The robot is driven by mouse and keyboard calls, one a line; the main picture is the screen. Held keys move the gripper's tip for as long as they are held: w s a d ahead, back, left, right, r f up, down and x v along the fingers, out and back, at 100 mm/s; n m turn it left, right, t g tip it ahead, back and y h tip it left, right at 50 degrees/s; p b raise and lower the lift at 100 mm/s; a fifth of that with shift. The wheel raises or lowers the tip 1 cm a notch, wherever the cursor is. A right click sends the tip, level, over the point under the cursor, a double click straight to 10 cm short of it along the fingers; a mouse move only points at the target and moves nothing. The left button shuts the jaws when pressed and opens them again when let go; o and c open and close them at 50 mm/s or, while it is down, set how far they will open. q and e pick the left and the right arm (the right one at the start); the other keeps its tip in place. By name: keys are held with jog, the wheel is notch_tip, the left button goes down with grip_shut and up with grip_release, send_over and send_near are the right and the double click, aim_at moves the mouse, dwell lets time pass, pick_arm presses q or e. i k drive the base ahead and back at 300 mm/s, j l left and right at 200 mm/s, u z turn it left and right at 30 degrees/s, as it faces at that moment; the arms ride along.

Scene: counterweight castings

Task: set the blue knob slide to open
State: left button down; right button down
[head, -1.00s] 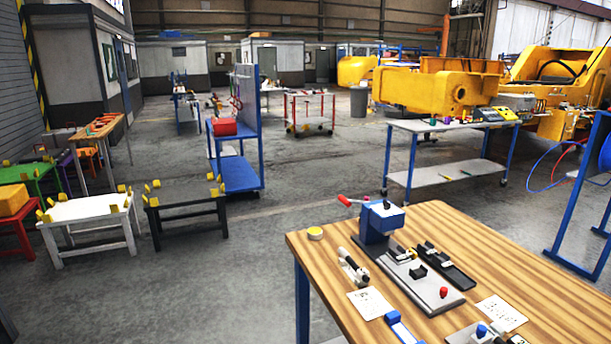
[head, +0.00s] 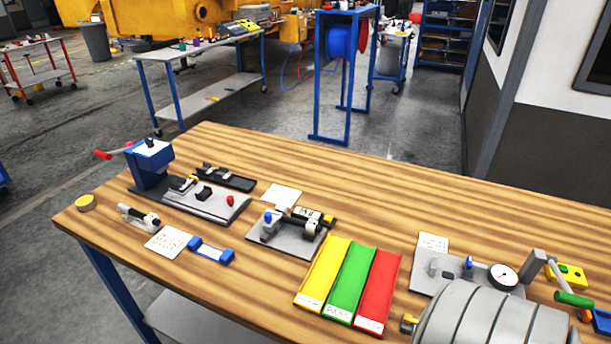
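Two small blue knobs are in view, and I cannot tell which one belongs to the slide. One blue knob (head: 267,217) sits at the left end of a grey plate fixture (head: 283,243) in the middle of the bench. The other blue knob (head: 469,264) stands on a grey plate fixture (head: 425,277) at the right, beside a round dial gauge (head: 503,275). The slide positions are too small to read. Neither of my grippers is in view.
The bench's back strip is clear.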

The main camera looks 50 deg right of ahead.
aim_at(271, 221)
jog(key=z, duration=1.3)
